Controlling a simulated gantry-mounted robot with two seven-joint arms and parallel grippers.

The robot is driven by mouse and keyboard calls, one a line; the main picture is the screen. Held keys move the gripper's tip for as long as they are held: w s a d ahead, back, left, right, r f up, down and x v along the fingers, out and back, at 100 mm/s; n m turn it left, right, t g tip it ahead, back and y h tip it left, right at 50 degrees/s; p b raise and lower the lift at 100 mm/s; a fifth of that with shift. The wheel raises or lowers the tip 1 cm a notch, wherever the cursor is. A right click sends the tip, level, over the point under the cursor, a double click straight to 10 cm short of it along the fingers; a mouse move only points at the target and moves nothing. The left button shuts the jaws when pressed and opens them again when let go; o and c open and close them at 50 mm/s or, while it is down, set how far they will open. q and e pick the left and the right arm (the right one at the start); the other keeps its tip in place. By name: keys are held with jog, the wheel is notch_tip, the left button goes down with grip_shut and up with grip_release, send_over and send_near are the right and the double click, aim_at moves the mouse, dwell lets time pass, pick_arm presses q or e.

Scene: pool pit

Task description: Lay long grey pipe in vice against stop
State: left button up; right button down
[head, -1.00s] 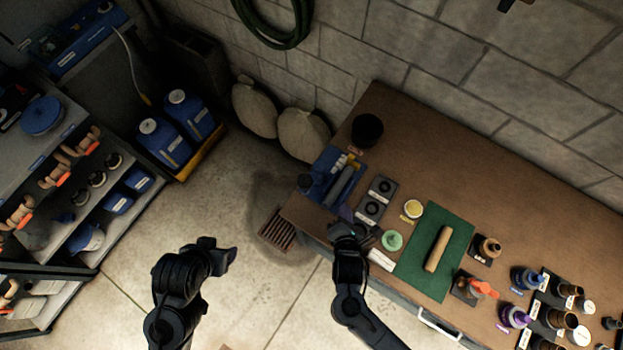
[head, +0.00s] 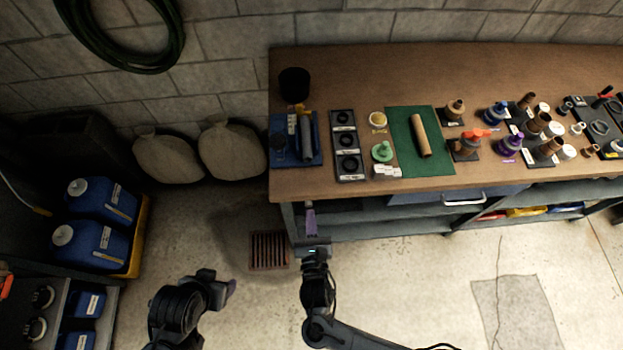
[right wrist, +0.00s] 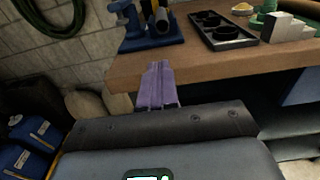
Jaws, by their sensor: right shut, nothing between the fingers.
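The blue vice (head: 317,158) stands on the left end of the workbench. A grey pipe (head: 307,137) lies lengthwise in it; whether its end touches a stop is too small to tell. The pipe's round near end (right wrist: 161,21) shows in the right wrist view, with the vice base (right wrist: 150,44) under it. My right gripper (head: 311,222) is shut and empty, in front of the bench's front edge and apart from the vice; its purple fingers (right wrist: 157,85) point toward the bench. My left gripper (head: 231,288) is lower left, over the floor, its jaws unclear.
Right of the vice are a black tray with round holes (head: 336,158), a green mat (head: 437,160) with a tan cylinder (head: 420,135), and small fittings. A black cup (head: 294,85) stands behind the vice. The bench (head: 400,62) has free room at the back.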

jog(key=w, duration=0.2)
jog(key=b, duration=0.3)
send_near(307, 160)
jog(key=w, duration=0.5)
jog(key=shift+w+a+f, duration=0.1)
jog(key=shift+w+a, duration=0.1)
jog(key=shift+w+b, duration=0.3)
jog(key=shift+w, duration=0.35)
